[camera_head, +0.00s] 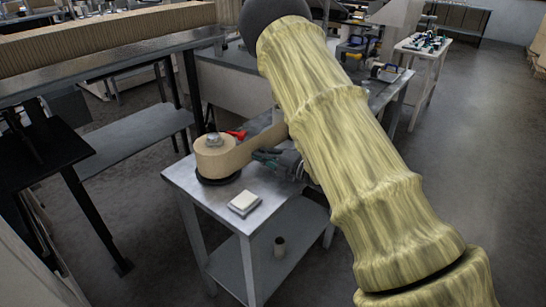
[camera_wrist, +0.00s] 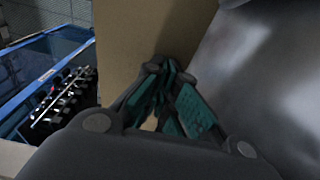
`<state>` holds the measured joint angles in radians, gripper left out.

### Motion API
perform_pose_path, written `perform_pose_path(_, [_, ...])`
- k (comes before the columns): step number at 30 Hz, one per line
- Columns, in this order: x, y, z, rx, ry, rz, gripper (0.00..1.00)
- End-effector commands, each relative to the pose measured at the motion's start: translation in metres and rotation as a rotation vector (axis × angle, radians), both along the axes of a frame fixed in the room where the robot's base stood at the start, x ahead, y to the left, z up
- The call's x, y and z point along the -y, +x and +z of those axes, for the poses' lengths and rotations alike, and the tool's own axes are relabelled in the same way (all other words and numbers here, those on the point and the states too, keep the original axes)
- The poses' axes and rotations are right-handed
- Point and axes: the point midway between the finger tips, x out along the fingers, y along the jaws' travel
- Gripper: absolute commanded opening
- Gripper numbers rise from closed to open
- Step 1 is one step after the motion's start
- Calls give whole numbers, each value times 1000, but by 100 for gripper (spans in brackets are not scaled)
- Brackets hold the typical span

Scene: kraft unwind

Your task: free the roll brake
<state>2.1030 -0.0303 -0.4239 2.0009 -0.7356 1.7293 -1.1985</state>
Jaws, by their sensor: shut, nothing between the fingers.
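A kraft paper roll (camera_head: 221,156) lies flat on a dark round base at the near left of the metal table, with a metal hub on top. A small red part (camera_head: 237,134), possibly the brake handle, shows just behind the roll. My gripper (camera_head: 262,157) is low over the table, right of the roll and close to the paper web (camera_head: 262,145). In the wrist view my gripper (camera_wrist: 166,72) has its teal-padded fingers together and empty, in front of a brown paper surface (camera_wrist: 125,45). I cannot tell if it touches the paper. The red part does not show there.
A white block (camera_head: 244,202) lies on the table's front part. A conveyor frame (camera_head: 110,65) runs along the left. My arm hides much of the table's right side. Floor is clear at right.

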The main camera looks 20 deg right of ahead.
Motion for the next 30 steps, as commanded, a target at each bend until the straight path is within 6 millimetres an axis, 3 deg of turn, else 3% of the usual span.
perform_pose_path(15, [-44, 64, 1, 0, 0, 1, 0])
perform_pose_path(30, [-50, 74, 0, -1, 0, 1, 0])
